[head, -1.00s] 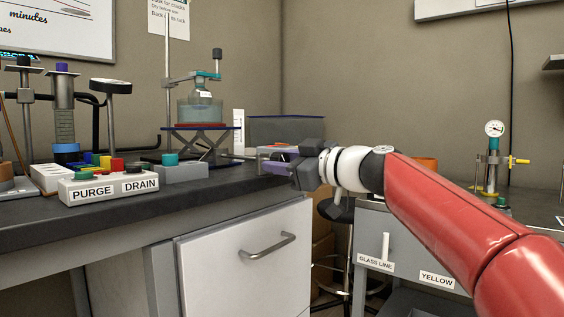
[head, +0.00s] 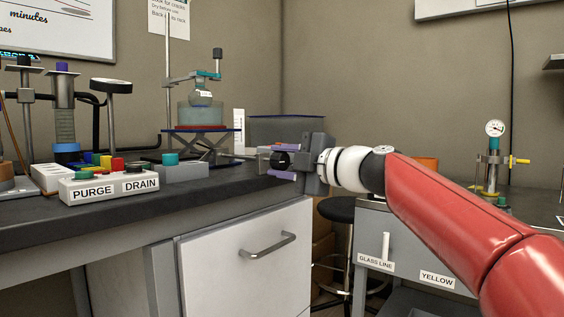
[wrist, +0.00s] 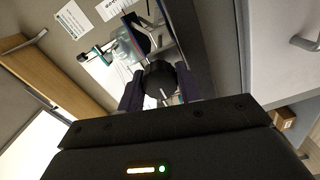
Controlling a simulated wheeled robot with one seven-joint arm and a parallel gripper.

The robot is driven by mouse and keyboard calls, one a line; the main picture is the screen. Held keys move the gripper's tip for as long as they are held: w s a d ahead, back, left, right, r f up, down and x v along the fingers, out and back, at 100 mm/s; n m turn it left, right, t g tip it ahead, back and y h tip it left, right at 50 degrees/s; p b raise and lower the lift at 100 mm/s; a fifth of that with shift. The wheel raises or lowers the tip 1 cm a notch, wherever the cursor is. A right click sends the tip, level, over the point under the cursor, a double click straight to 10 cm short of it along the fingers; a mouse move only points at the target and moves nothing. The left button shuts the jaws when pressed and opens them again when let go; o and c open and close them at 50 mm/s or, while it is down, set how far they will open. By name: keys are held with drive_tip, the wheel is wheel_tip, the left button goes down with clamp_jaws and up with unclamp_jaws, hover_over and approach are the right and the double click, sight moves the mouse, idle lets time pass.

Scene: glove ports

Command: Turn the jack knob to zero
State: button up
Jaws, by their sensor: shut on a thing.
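The lab jack (head: 203,143) stands on the dark bench with its crossed legs partly folded. It bears a red pad (head: 200,127) and a glass bath (head: 200,116). A clamped flask (head: 203,94) sits at the bath's top. The jack's black knob (head: 281,159) points toward my arm. My gripper (head: 281,160) is shut on the knob, with purple fingers above and below it. In the wrist view the dark round knob (wrist: 158,80) sits between the fingers and shows a pale line. The knob's markings are too small to read.
A box with PURGE and DRAIN labels (head: 105,187) and a grey box with a teal button (head: 185,172) stand left of the jack. A dark translucent bin (head: 288,127) is behind my gripper. A stool (head: 338,209) stands below.

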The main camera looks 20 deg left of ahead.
drive_tip(key=n, duration=0.6)
drive_tip(key=shift+w+d+f+n, duration=0.1)
drive_tip(key=shift+d+f+n, duration=0.05)
drive_tip(key=shift+n, duration=0.15)
drive_tip(key=n, duration=0.7)
drive_tip(key=n+p, duration=0.1)
drive_tip(key=shift+r+n, duration=0.2)
drive_tip(key=shift+n, duration=0.2)
drive_tip(key=n+p, duration=0.2)
drive_tip(key=p, duration=0.1)
drive_tip(key=shift+r+n, duration=0.25)
drive_tip(key=shift+n, duration=0.05)
drive_tip(key=n+p, duration=0.2)
drive_tip(key=p, duration=0.3)
drive_tip(key=shift+r, duration=0.1)
drive_tip(key=n+p, duration=0.2)
drive_tip(key=p, duration=0.3)
drive_tip(key=shift+f+p, duration=0.25)
drive_tip(key=shift+p, duration=0.8)
drive_tip(key=shift+f+n+p, duration=0.25)
drive_tip(key=shift+n+p, duration=0.1)
drive_tip(key=shift+n, duration=0.05)
